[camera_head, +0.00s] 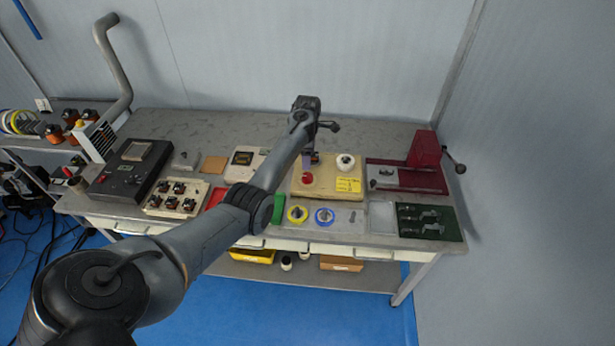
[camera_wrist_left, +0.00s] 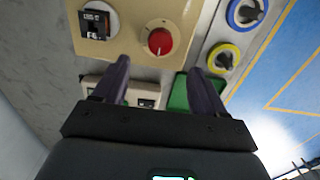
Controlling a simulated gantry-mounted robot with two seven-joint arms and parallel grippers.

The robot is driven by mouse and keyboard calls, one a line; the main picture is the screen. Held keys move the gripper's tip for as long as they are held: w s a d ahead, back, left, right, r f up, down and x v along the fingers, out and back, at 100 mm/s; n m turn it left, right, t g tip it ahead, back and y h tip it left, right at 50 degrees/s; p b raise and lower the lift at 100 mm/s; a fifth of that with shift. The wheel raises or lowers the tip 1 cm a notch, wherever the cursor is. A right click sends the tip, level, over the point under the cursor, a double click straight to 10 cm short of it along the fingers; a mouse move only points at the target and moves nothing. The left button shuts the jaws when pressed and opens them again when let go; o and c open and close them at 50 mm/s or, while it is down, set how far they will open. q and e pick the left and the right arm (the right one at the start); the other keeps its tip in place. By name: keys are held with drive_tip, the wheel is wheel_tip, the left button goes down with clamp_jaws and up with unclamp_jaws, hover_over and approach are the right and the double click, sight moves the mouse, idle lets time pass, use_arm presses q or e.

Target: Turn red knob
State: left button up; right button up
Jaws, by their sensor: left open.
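The red knob (camera_head: 306,178) sits on the front left part of a cream-coloured box on the bench. In the left wrist view the red knob (camera_wrist_left: 160,41) is round with a pale pointer mark, and shows fully just beyond my fingertips. My left gripper (camera_wrist_left: 157,65) is open, with its two dark fingers apart and nothing between them. The knob lies roughly in line with the gap and looks clear of both fingers. In the head view the left gripper (camera_head: 311,158) is over the box beside the knob, partly hidden by my arm. My right gripper does not show.
A dark red machine (camera_head: 424,150) stands right; a black panel (camera_head: 130,170) stands left.

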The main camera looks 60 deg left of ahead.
sight(307, 176)
use_arm(q)
wheel_tip(307, 176, down, 9)
drive_tip(key=shift+f+b, duration=0.2)
drive_tip(key=shift+b, duration=0.8)
drive_tip(key=c, duration=1.1)
